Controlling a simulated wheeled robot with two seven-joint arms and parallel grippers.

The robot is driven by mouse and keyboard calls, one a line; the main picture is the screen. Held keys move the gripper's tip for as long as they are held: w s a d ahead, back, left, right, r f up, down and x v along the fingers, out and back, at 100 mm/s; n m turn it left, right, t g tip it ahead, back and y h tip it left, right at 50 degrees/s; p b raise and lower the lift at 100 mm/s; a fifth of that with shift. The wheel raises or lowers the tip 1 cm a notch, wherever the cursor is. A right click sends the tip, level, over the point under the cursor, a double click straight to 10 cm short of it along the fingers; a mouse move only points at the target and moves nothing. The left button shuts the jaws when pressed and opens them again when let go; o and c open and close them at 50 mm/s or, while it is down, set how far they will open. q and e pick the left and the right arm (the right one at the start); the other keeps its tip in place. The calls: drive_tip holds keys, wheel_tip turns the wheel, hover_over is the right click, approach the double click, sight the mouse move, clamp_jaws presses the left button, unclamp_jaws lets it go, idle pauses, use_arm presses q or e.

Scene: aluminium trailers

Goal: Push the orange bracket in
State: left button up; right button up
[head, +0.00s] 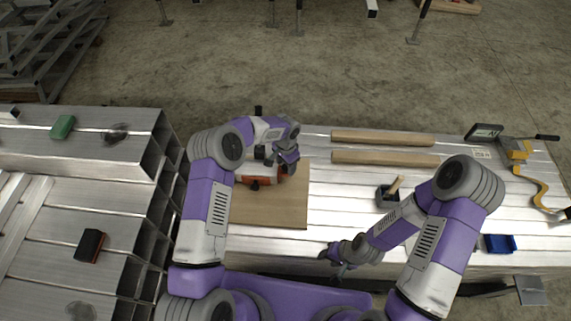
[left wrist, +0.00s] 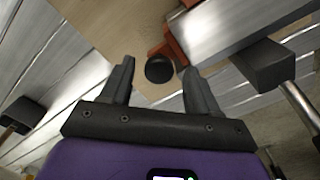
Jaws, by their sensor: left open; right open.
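The orange bracket (head: 258,181) lies on a wooden board (head: 285,210) on the aluminium bench, partly hidden by my left arm and gripper. In the left wrist view, part of the orange bracket (left wrist: 171,45) shows beside a metal bar (left wrist: 235,30). My left gripper (head: 286,165) is open over the board, close to the bracket. In the left wrist view, a round black knob (left wrist: 158,70) appears between its open fingers (left wrist: 158,77); I cannot tell whether they touch it. My right gripper (head: 333,261) is open and empty near the bench's front edge.
Black clamps (left wrist: 262,62) flank the board. Two wooden bars (head: 383,137) lie at the back of the bench. A dark box (head: 387,197), a blue tray (head: 499,243) and a yellow tool (head: 519,149) are to the right. Aluminium beams (head: 60,200) fill the left.

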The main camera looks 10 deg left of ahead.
use_arm(q)
wheel_tip(320, 180, up, 7)
drive_tip(key=shift+r+p, duration=0.1)
drive_tip(key=shift+p, duration=0.95)
drive_tip(key=s+d+f+n+h+p, duration=0.1)
drive_tip(key=s+f+n+h+p, duration=0.15)
drive_tip(key=s, duration=0.75)
drive_tip(key=s+d+f+n+h+p, duration=0.15)
drive_tip(key=s+f+n, duration=0.25)
drive_tip(key=s, duration=0.6)
drive_tip(key=s+a+r+n, duration=0.1)
drive_tip(key=s+a+n, duration=0.2)
drive_tip(key=s, duration=0.7)
drive_tip(key=shift+r+n+t, duration=0.15)
drive_tip(key=shift+n+t, duration=0.15)
drive_tip(key=shift+n, duration=0.35)
